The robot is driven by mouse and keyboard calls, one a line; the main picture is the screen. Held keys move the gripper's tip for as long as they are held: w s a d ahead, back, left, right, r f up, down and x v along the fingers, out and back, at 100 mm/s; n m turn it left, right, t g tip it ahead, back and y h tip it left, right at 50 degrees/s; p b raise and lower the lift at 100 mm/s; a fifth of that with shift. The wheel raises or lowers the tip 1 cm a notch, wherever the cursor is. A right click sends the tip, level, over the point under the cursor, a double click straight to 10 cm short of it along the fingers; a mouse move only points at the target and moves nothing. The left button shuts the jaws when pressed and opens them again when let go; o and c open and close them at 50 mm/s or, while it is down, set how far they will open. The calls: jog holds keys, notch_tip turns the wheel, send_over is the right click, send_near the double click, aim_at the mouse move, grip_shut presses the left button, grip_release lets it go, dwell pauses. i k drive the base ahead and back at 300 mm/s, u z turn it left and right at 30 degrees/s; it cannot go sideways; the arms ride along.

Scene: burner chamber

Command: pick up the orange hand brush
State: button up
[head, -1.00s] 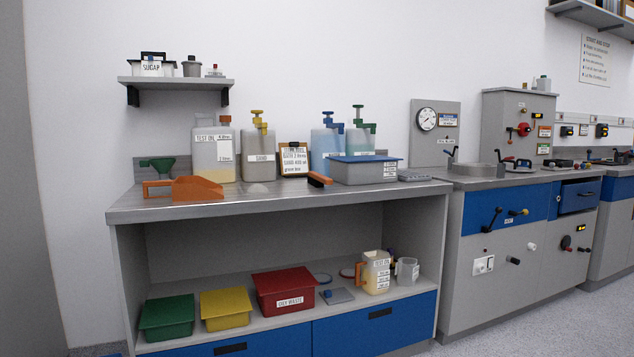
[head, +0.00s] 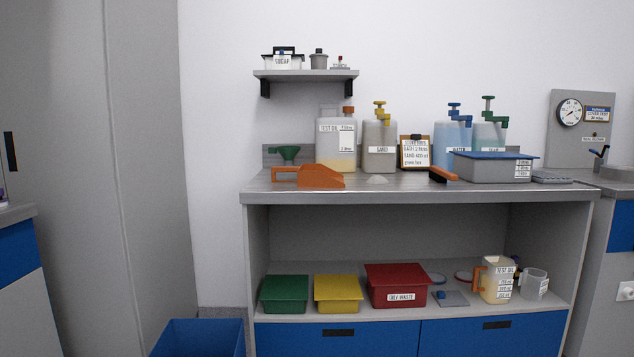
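The orange hand brush (head: 444,174) lies on the grey worktop (head: 380,192), right of the middle. It has an orange handle and dark bristles at its left end. It lies in front of the grey box with the blue lid (head: 492,166) and right of the clipboard note (head: 414,153). An orange dustpan (head: 318,177) lies on the left part of the same worktop, with its handle to the left. My gripper is not in view.
A sand container (head: 379,147) and a test oil container (head: 335,148) stand behind the dustpan. A small pale heap (head: 377,180) lies between dustpan and brush. Lidded boxes, including a red one (head: 397,286), sit on the lower shelf. A blue bin (head: 200,338) stands at the lower left.

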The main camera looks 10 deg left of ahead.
aim_at(441, 176)
jog(key=u, duration=0.05)
jog(key=i, duration=2.05)
jog(key=z, duration=0.15)
